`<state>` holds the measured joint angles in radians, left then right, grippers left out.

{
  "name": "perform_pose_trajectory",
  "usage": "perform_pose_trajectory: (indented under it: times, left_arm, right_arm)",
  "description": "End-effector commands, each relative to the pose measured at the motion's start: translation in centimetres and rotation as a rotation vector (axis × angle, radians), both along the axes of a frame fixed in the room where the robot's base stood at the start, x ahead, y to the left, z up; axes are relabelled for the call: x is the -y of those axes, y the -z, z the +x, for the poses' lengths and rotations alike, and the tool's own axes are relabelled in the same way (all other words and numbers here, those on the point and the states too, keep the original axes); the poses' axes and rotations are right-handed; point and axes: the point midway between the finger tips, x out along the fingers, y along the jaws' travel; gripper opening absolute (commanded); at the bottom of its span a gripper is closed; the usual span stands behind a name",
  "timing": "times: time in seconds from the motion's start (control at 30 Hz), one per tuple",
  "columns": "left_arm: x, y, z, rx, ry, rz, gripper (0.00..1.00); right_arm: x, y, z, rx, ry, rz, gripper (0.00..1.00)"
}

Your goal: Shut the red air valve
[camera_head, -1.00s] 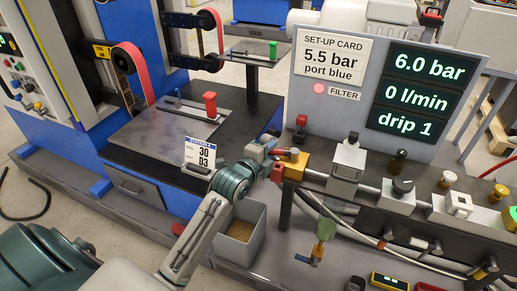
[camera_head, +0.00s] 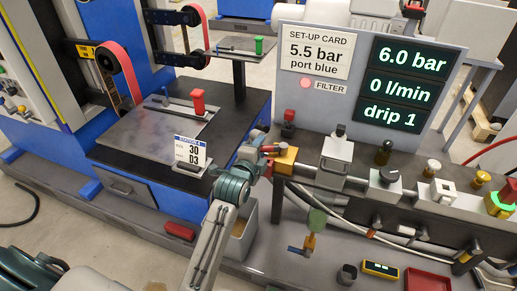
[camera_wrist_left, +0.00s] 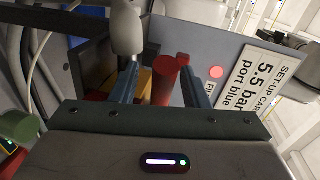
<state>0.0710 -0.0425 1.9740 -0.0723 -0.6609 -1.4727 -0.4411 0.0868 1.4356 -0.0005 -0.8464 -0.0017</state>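The red air valve shows as a red handle (camera_head: 271,149) beside a yellow block (camera_head: 285,161) at the left end of the air line. My left gripper (camera_head: 262,153) is at this handle, partly hiding it. In the left wrist view, the two fingers of my left gripper (camera_wrist_left: 161,88) stand apart, with the red handle (camera_wrist_left: 164,80) between them. A gap shows on each side of the handle. The yellow block (camera_wrist_left: 145,84) is partly hidden behind the left finger. My right gripper is not in view.
A panel (camera_head: 352,104) behind the line reads 6.0 bar, 0 l/min and drip 1. The set-up card (camera_head: 316,51) reads 5.5 bar, port blue. A red-topped knob (camera_head: 289,117) stands close behind the valve. A grey bin (camera_head: 243,232) stands below my left gripper.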

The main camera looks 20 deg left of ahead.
Motion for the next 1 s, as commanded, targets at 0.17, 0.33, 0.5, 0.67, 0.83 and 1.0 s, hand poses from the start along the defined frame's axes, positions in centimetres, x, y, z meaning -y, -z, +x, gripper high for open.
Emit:
perform_pose_trajectory:
  times: [0.17, 0.33, 0.5, 0.67, 0.83, 1.0]
  left_arm:
    - [0.0, -0.2, 0.0, 0.003, 0.000, 0.000, 0.41]
    - [0.0, -0.2, -0.4, 0.004, 0.000, 0.000, 0.41]
    - [0.1, -0.6, -2.9, 0.004, 0.000, 0.000, 0.41]
    - [0.2, -1.2, -6.3, 0.003, 0.000, -0.001, 0.41]
    - [0.3, -1.7, -9.1, 0.002, 0.000, -0.001, 0.41]
    - [0.3, -2.0, -10.4, 0.003, 0.000, -0.001, 0.41]
  right_arm:
    - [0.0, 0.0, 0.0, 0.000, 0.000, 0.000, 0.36]
    - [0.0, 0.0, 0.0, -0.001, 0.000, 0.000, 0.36]
    - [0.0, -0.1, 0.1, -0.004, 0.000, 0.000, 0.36]
    - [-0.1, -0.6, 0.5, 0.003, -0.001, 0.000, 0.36]
    - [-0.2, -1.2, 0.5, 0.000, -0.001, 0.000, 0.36]
    - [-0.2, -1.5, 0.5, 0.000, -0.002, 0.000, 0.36]
